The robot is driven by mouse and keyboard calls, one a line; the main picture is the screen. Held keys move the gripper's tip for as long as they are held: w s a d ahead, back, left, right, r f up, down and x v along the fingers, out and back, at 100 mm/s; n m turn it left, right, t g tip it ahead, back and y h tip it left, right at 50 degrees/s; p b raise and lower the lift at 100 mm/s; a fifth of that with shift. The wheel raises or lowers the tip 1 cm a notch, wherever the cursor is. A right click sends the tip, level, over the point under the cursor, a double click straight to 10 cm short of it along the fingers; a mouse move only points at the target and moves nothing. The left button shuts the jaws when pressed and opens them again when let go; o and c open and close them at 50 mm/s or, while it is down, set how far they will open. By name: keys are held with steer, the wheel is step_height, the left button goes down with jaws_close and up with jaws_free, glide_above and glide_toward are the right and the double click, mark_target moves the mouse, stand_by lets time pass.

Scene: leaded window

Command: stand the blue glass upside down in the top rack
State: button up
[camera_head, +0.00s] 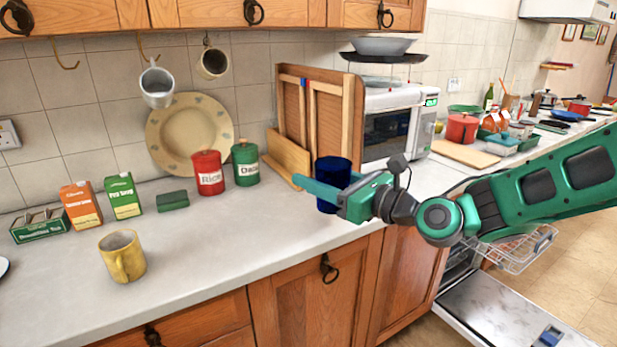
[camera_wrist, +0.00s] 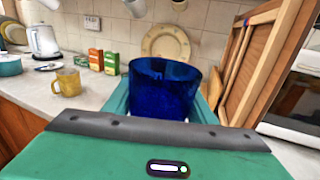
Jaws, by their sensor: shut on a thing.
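The blue glass (camera_head: 333,172) is upright, with its open rim up, at the counter's right part in the head view. My gripper (camera_head: 328,191) is shut around it from the right, one finger showing along its near side. In the wrist view the blue glass (camera_wrist: 163,88) stands between my gripper's two fingers (camera_wrist: 163,103). Whether its base touches the counter is hard to tell. The top rack (camera_head: 512,248) is a wire basket pulled out of the open dishwasher at lower right, partly hidden behind my arm.
The dishwasher door (camera_head: 500,310) is lowered, with a blue item (camera_head: 549,336) on it. A wooden board stand (camera_head: 318,115) and a microwave (camera_head: 390,125) stand behind the glass. A yellow mug (camera_head: 122,257) and canisters (camera_head: 208,173) are to the left. The front middle counter is clear.

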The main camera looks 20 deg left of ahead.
steer(key=s+m, duration=0.1)
steer(key=m, duration=1)
steer(key=s+a+m, duration=0.1)
steer(key=m, duration=1.1)
steer(key=s+m+g, duration=0.1)
steer(key=m, duration=1.1)
steer(key=shift+a+f+y, duration=0.2)
steer(key=shift+a+y, duration=0.1)
steer(key=shift+a, duration=0.1)
